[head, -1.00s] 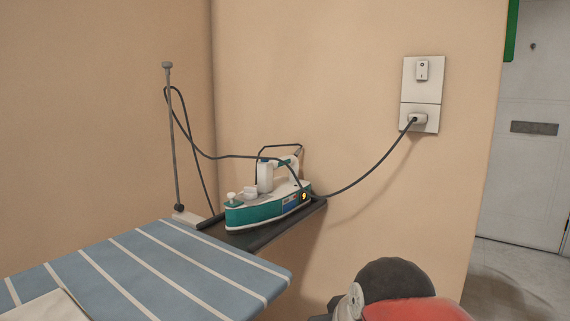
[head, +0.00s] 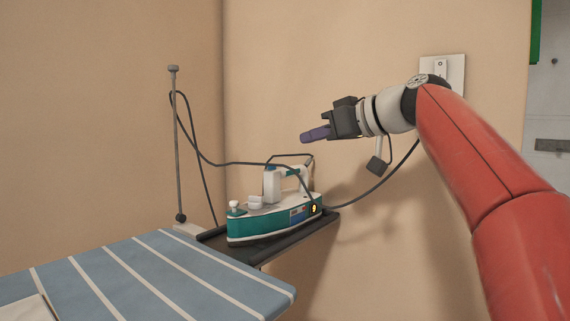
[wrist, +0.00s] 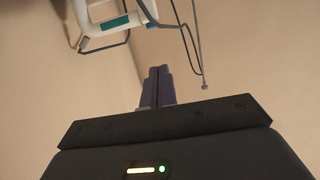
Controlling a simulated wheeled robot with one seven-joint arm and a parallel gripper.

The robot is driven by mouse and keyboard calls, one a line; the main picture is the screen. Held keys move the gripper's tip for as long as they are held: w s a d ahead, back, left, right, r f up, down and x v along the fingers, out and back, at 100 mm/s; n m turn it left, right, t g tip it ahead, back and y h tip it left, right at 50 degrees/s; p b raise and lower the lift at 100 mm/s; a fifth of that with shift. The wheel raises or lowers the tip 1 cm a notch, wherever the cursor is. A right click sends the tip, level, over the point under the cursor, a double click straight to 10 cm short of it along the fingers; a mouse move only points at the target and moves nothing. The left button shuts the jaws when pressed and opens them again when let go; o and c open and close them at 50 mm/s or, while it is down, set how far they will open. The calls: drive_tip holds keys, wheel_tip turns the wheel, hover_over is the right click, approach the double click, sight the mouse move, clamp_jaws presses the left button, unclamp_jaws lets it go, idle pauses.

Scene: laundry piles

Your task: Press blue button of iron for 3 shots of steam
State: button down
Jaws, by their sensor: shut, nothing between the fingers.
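The white and teal iron (head: 268,221) stands on a dark rest at the end of the ironing board, with a lit orange spot at its rear. A small blue button (head: 271,168) shows on top of its white upper part. My gripper (head: 304,137) is shut and empty, held above and to the right of the iron, its purple fingers pointing left. They are apart from the iron. In the wrist view, the closed fingers (wrist: 158,72) point toward the iron's white handle (wrist: 108,24), which is cut off by the top edge.
The iron's dark cord runs from a thin upright pole (head: 175,140) to the iron and on toward the wall, passing below my gripper. The striped blue ironing board (head: 150,285) fills the lower left. A wall switch (head: 440,68) is partly behind my arm.

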drive_tip(key=shift+w+d+r+n+y, duration=0.15)
drive_tip(key=shift+d+r+n+y, duration=0.15)
drive_tip(key=shift+d+r, duration=0.35)
drive_tip(key=shift+a, duration=0.2)
drive_tip(key=p, duration=0.3)
hover_over(272, 167)
drive_tip(key=d, duration=0.2)
wheel_tip(272, 167, down, 2)
drive_tip(key=shift+s+f+b, duration=0.15)
drive_tip(key=shift+f+b, duration=0.5)
drive_tip(key=shift+f, duration=0.45)
drive_tip(key=shift+s+f+b, duration=0.15)
drive_tip(key=shift+f+b, duration=0.45)
drive_tip(key=shift+f, duration=0.5)
